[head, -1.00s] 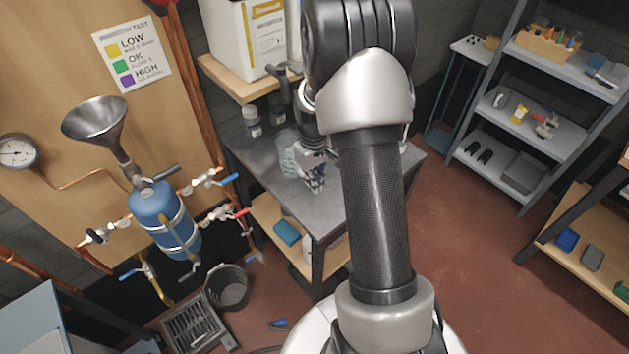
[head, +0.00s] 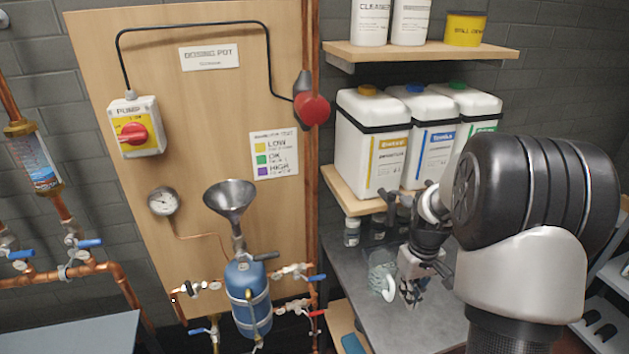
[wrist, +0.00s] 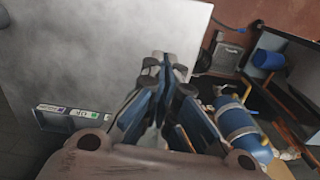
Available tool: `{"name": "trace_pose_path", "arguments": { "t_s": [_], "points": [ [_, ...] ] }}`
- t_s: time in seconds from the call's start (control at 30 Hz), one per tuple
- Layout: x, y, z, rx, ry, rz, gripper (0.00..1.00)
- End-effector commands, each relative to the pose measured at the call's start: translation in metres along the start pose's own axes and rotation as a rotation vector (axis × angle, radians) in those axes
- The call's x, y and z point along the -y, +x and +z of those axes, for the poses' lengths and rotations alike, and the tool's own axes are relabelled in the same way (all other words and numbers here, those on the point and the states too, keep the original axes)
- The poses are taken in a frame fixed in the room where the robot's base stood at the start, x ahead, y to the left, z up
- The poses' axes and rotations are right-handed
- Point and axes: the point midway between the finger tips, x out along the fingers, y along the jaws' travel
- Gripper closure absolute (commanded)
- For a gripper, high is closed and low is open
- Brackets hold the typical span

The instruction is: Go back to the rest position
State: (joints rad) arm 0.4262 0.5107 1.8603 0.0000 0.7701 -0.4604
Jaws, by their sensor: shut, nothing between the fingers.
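My gripper (head: 408,290) is in the head view at the lower right, low over the grey metal table. A clear jug (head: 383,276) with a pale handle stands on the table just left of it; I cannot tell whether they touch. In the wrist view my gripper (wrist: 166,62) has its fingers together with nothing between them. My arm bends down to it from the right side of the head view.
The grey table (head: 346,262) carries small bottles (head: 352,231) at its back. A wooden shelf (head: 345,196) above holds several white canisters (head: 372,145). A blue dosing pot (head: 248,298) with a funnel (head: 230,198), valves and copper pipes stands left of the table.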

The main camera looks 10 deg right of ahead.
Motion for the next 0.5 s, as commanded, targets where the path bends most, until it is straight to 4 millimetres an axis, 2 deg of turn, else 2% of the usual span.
{"name": "trace_pose_path", "arguments": {
  "t_s": [0.13, 0.27, 0.4, 0.5],
  "points": [
    [0.015, -0.026, 0.003, -0.028, -0.001, 0.013, 1.00],
    [0.048, -0.074, 0.016, -0.079, -0.001, 0.032, 1.00],
    [0.088, -0.122, 0.045, -0.146, 0.006, 0.046, 1.00],
    [0.115, -0.149, 0.070, -0.196, 0.010, 0.050, 1.00]
  ]
}}
